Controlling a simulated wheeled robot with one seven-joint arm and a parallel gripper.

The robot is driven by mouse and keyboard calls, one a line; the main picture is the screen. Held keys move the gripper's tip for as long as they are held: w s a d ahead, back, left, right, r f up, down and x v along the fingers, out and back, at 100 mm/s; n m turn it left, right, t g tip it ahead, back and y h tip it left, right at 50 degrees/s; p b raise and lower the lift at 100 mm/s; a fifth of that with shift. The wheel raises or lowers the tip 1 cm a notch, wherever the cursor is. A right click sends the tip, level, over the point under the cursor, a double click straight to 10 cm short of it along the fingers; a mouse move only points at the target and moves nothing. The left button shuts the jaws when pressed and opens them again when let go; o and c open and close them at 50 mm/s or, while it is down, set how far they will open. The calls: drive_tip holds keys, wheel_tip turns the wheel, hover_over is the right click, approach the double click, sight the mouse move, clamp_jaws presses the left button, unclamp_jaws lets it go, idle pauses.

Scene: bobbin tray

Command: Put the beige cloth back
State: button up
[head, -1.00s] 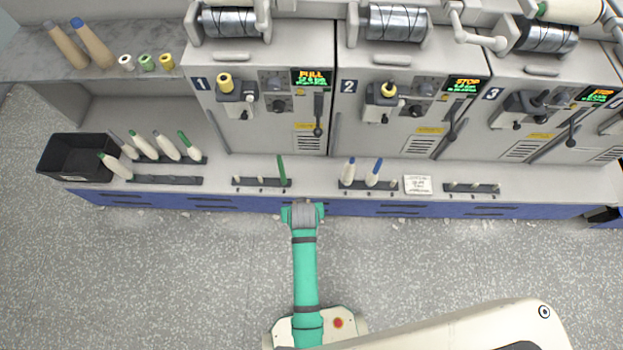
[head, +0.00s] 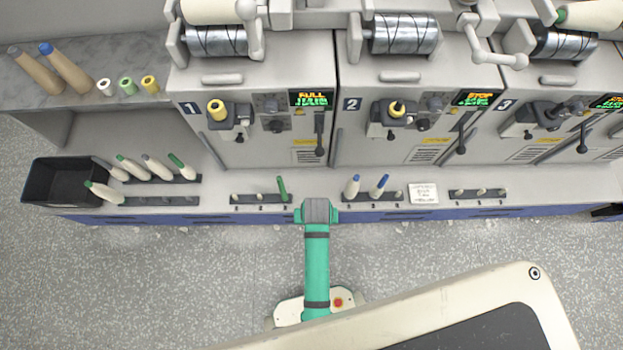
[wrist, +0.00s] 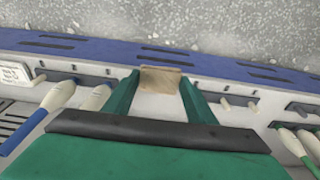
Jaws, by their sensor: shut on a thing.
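The beige cloth (wrist: 163,81) shows in the wrist view as a small tan piece between the fingertips of my gripper (wrist: 160,88). My gripper is shut on it, with one green finger on each side. Beyond the cloth is the blue front of the counter, with grey speckled floor past it. In the head view my arm's end is at the counter's front edge, between the green spindle and the blue-tipped bobbins. The cloth and fingertips are hidden there.
The counter holds a black bin (head: 38,205), a green spindle (head: 282,189), blue-tipped bobbins (head: 379,186), a white note card (head: 423,194) and racks with pegs (head: 478,196). Numbered machines stand behind. Bobbins and pegs flank my gripper closely in the wrist view.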

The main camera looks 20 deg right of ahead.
drive_tip(key=w+d+f, duration=0.2)
drive_tip(key=w+f, duration=0.2)
drive_tip(key=w, duration=0.4)
approach(313, 194)
drive_tip(key=shift+f, duration=0.75)
drive_tip(key=shift+w+d+f, duration=0.1)
drive_tip(key=shift+w+f, duration=0.35)
drive_tip(key=shift+f, duration=1.75)
drive_tip(key=shift+w, duration=0.1)
drive_tip(key=o, duration=1)
drive_tip(key=shift+f, duration=0.1)
drive_tip(key=shift+c, duration=0.2)
